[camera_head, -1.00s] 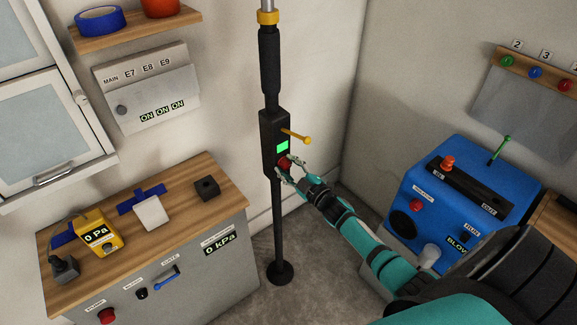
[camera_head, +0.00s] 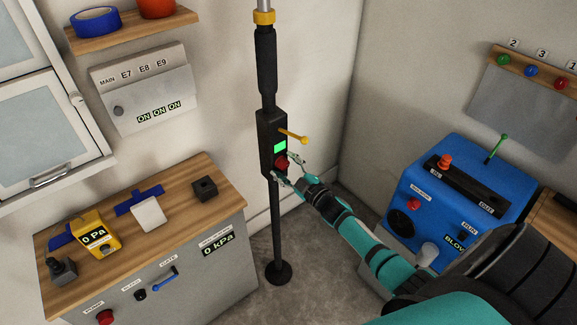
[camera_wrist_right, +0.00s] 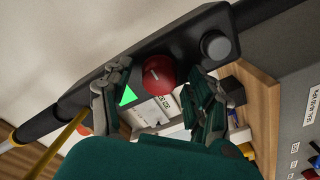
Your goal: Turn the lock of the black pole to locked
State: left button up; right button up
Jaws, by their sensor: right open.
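The black pole (camera_head: 267,68) stands upright from a round foot on the floor, with a black box (camera_head: 266,126) partway up. The box carries a yellow lever (camera_head: 293,136), a lit green display (camera_head: 280,147) and a red round knob (camera_head: 281,163). In the right wrist view the red knob (camera_wrist_right: 158,73) has a pale mark on its face, and a grey round button (camera_wrist_right: 215,46) sits beside it. My right gripper (camera_head: 284,168) is open at the box. In the wrist view its fingers (camera_wrist_right: 158,100) stand on both sides of the knob, apart from it. My left gripper is not in view.
A wooden-topped cabinet (camera_head: 226,175) with a yellow gauge (camera_head: 94,236) stands left of the pole. A blue machine (camera_head: 462,185) stands to the right. A switch panel (camera_head: 146,89) and a shelf (camera_head: 134,28) are on the wall. Open floor surrounds the pole's foot.

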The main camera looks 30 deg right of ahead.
jog(key=s+d, duration=0.1)
jog(key=s, duration=1.1)
jog(key=shift+f, duration=0.1)
jog(key=s+a+f+m+g+h, duration=0.1)
jog(key=s+f+m+g, duration=0.2)
jog(key=f, duration=0.6)
jog(key=s+a+f+g, duration=0.2)
jog(key=s+f, duration=0.3)
jog(key=f, duration=0.3)
jog(key=s+a+f+m+g+h, duration=0.1)
jog(key=s+f+m+g, duration=0.2)
jog(key=f, duration=0.6)
jog(key=s+a+f+g, duration=0.3)
jog(key=s+f, duration=0.2)
jog(key=s, duration=0.5)
jog(key=s+a+f+m+g, duration=0.1)
jog(key=s+a+f+g, duration=0.2)
jog(key=s+f, duration=0.3)
jog(key=s+a+f+g, duration=0.3)
jog(key=s+a+f, duration=0.2)
jog(key=s, duration=0.9)
jog(key=shift+f+y, duration=0.25)
jog(key=shift+y, duration=0.15)
jog(key=shift+s, duration=0.1)
